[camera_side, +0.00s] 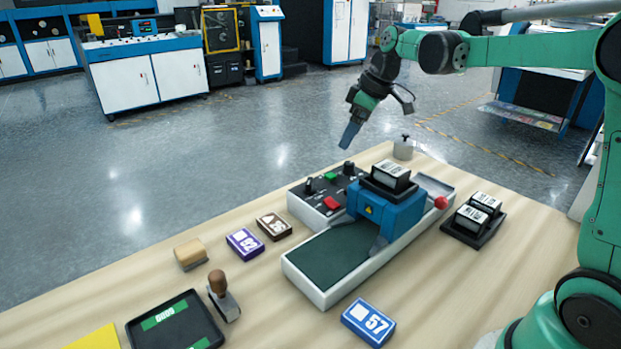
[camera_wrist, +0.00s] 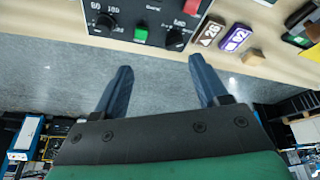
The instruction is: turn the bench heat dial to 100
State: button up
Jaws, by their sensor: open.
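The bench laminator's black control panel (camera_side: 325,192) is at the back left of the machine. A black dial (camera_wrist: 105,22) with marks reading 80 and 100 beside it is at the panel's left in the wrist view; I take it as the heat dial (camera_side: 348,168). Its pointer setting is too small to read. A second black knob (camera_wrist: 176,40) is at the panel's other end, with a green button (camera_wrist: 140,34) between them. My gripper (camera_side: 347,138) is open and empty, above and behind the panel. In the wrist view its fingers (camera_wrist: 160,66) are apart from both knobs.
A red button (camera_side: 332,202) is on the panel. The blue roller housing (camera_side: 388,208) with a black-and-white block on top stands beside it. A grey weight (camera_side: 403,149) is behind. The air around my gripper is clear.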

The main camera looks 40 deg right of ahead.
aim_at(351, 163)
jog(key=w+d+f+n, duration=0.1)
jog(key=d, duration=0.2)
jog(key=w+d+f+n+y, duration=0.1)
jog(key=w+d+f, duration=0.1)
jog(key=d, duration=0.1)
jog(key=w+d+f+n, duration=0.1)
jog(key=d+f, duration=0.1)
jog(key=shift+w+d+f+n+g+y, duration=0.2)
jog(key=shift+d+n+g+y, duration=0.1)
jog(key=shift+d+g, duration=0.1)
jog(key=shift+d+f, duration=0.2)
jog(key=shift+f, duration=0.05)
jog(key=shift+x, duration=2.75)
grip_shut()
